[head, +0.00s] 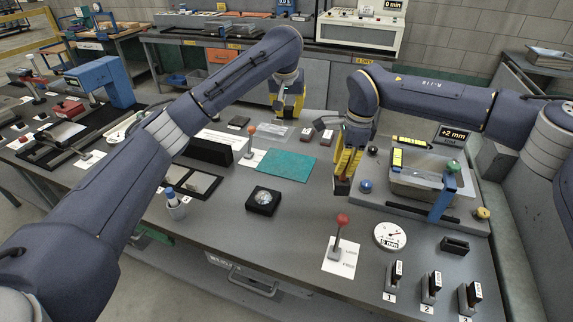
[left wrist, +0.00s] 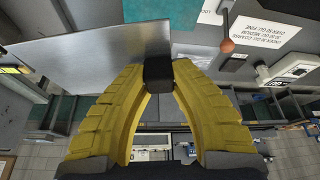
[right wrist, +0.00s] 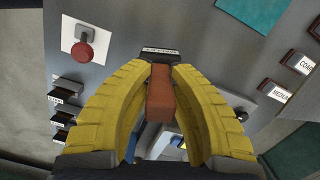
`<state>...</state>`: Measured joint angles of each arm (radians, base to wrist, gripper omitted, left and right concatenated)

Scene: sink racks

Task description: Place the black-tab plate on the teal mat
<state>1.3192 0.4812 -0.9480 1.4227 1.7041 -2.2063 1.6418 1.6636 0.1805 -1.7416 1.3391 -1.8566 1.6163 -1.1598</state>
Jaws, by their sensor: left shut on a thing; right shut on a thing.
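My left gripper (head: 287,112) is shut on the black tab (left wrist: 158,72) of a flat grey metal plate (left wrist: 95,75). In the head view the plate (head: 275,132) appears as a pale sheet just beyond the teal mat (head: 298,167); its height above the table is hard to tell. A corner of the teal mat also shows in the right wrist view (right wrist: 250,12). My right gripper (head: 343,185) is shut on a reddish-brown block (right wrist: 160,95) with a black labelled end, held right of the mat. In the head view its fingers mostly hide the block.
A red-knobbed lever (head: 342,222) stands at the front, an orange-knobbed one (head: 251,130) left of the mat. A round dial (head: 390,236) and several black labelled blocks (head: 431,285) are at front right. The mat is bare.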

